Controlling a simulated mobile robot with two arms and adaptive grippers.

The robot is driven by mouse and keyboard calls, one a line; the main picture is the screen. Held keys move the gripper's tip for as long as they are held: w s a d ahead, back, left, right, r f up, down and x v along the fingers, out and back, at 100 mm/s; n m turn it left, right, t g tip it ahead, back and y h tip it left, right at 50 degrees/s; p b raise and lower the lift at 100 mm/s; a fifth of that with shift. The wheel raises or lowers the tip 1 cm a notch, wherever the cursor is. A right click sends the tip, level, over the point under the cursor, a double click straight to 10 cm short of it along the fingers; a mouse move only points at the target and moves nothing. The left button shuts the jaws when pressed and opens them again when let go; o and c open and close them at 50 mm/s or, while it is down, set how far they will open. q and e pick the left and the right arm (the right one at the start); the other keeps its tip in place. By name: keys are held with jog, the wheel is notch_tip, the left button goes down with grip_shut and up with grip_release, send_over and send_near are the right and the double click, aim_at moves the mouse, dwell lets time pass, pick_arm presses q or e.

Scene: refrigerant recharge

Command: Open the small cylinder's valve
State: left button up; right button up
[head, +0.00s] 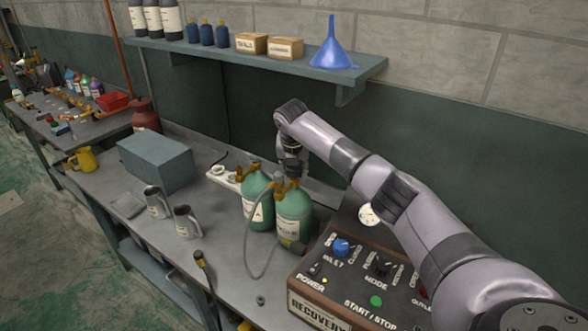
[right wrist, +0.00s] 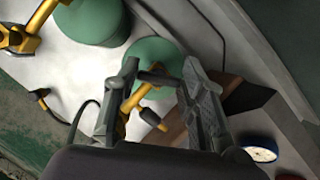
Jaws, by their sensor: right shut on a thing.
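Two green cylinders with white labels and brass valves stand close together on the bench in the head view: a rear-left one (head: 257,207) and a front-right one (head: 294,218). My right gripper (head: 290,176) reaches down over the tops of the cylinders. In the right wrist view its fingers (right wrist: 160,80) are closed around the top of a brass valve (right wrist: 137,98) on a green cylinder (right wrist: 157,54). The second green cylinder (right wrist: 92,20) shows at the upper left there. The grip point is partly hidden by the fingers. My left gripper is out of view.
The recovery machine (head: 335,285), with knobs and a green button, sits at front right. A grey hose (head: 248,255) loops beside the cylinders. Two metal mugs (head: 186,222) and a grey box (head: 155,160) stand left. A shelf with a blue funnel (head: 333,52) hangs behind.

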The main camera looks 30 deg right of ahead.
jog(key=shift+n+y+b, duration=0.3)
jog(key=shift+n+b, duration=0.35)
jog(key=shift+n, duration=0.15)
jog(key=shift+d+n+t+y+b, duration=0.1)
jog(key=shift+n+t+y+b, duration=0.3)
jog(key=shift+n+b, duration=0.55)
jog(key=n+y, duration=0.1)
jog(key=n, duration=0.2)
jog(key=shift+r+n+y+b, duration=0.1)
jog(key=shift+n+y+b, duration=0.35)
jog(key=shift+n, duration=0.7)
jog(key=o, duration=1.1)
jog(key=shift+o, duration=0.2)
